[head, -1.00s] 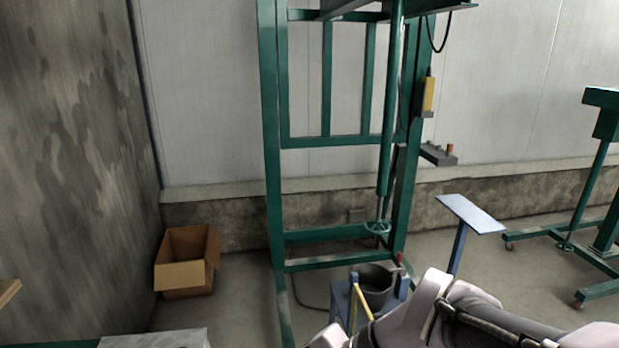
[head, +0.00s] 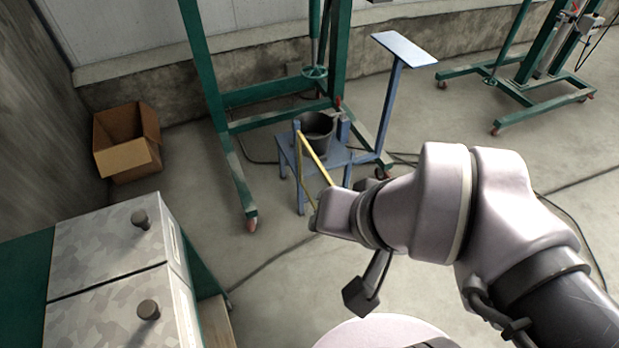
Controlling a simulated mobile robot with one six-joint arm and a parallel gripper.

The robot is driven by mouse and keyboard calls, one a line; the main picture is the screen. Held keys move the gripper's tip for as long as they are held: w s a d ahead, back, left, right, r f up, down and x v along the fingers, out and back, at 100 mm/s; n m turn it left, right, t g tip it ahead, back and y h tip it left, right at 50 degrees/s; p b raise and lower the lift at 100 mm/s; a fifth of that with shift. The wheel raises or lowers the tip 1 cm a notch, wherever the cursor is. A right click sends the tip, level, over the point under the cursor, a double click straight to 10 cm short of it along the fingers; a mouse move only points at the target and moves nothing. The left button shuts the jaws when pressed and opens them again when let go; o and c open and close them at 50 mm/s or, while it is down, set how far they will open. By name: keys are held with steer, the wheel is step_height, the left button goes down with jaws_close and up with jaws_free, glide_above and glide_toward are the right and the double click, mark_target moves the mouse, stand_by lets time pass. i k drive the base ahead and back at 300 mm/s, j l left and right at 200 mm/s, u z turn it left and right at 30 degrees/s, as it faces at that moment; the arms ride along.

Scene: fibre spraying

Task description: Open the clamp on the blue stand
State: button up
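The low blue stand (head: 285,158) is on the floor in front of the green frame, left of my arm. A dark grey bucket (head: 316,138) sits on it. A slanted yellow bar (head: 314,158) runs across the stand's front, its lower end close to the end of my arm. I cannot tell whether this bar is part of the clamp, and no clamp jaws can be made out. My arm reaches in from the lower right, and its end, with my gripper (head: 318,219), is just in front of the stand. The fingers are mostly hidden, so their opening does not show.
A taller blue post with a flat top plate (head: 404,49) stands right of the bucket. The green frame (head: 222,130) rises behind. An open cardboard box (head: 127,144) is by the left wall. A grey cabinet with two knobs (head: 98,250) fills the lower left. Cables lie on the floor.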

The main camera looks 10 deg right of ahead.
mark_target(338, 98)
steer(key=k+l, duration=0.15)
steer(key=l, duration=0.15)
steer(key=k+l+z, duration=0.1)
steer(key=k+l, duration=0.25)
steer(key=l, duration=0.3)
steer(key=i+l+z, duration=0.2)
steer(key=i, duration=0.6)
steer(key=i+j+z, duration=0.2)
steer(key=i, duration=0.6)
steer(key=i+j+z, duration=0.2)
steer(key=i, duration=0.6)
steer(key=l, duration=0.15)
